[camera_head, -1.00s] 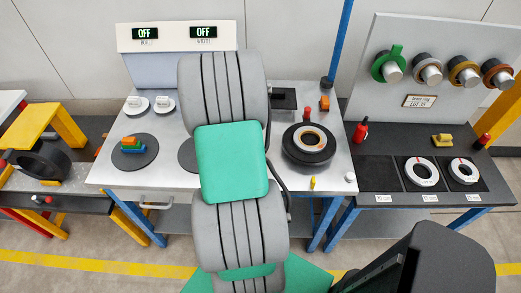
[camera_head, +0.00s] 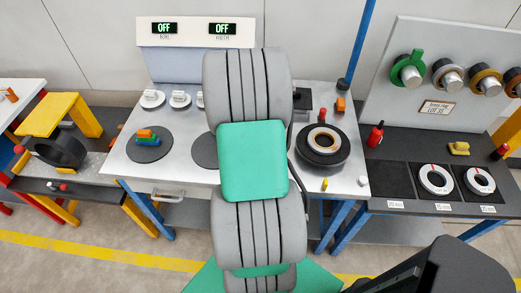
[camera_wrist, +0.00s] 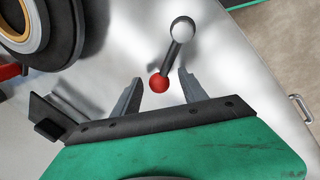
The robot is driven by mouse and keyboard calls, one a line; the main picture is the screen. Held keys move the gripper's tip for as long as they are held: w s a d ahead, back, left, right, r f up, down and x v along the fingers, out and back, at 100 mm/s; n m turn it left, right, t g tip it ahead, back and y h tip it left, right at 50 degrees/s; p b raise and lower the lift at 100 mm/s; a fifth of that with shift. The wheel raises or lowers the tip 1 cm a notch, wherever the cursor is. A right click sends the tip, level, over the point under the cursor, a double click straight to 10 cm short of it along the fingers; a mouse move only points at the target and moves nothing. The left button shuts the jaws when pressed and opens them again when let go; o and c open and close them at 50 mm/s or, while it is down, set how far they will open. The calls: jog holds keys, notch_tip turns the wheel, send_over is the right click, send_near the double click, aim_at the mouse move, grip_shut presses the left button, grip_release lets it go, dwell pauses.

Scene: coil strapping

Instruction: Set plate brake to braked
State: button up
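A lever with a dark rod (camera_wrist: 171,56), a red ball (camera_wrist: 160,83) at one end and a pale grey ball (camera_wrist: 183,29) at the other lies over the metal table in the wrist view. My gripper (camera_wrist: 158,92) is open, its two fingers apart on either side of the red ball; I cannot tell if they touch it. A dark round plate (camera_head: 322,160) bearing a ringed coil (camera_head: 324,140) stands on the table; its edge also shows in the wrist view (camera_wrist: 92,35).
Two displays (camera_head: 164,28) read OFF. A dark side table (camera_head: 400,145) with white rings stands at the right.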

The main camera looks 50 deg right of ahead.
notch_tip(320, 180, up, 8)
jog(key=a, duration=0.1)
jog(key=shift+a+f+b, duration=0.15)
jog(key=shift+a+b, duration=0.1)
jog(key=shift+b, duration=0.1)
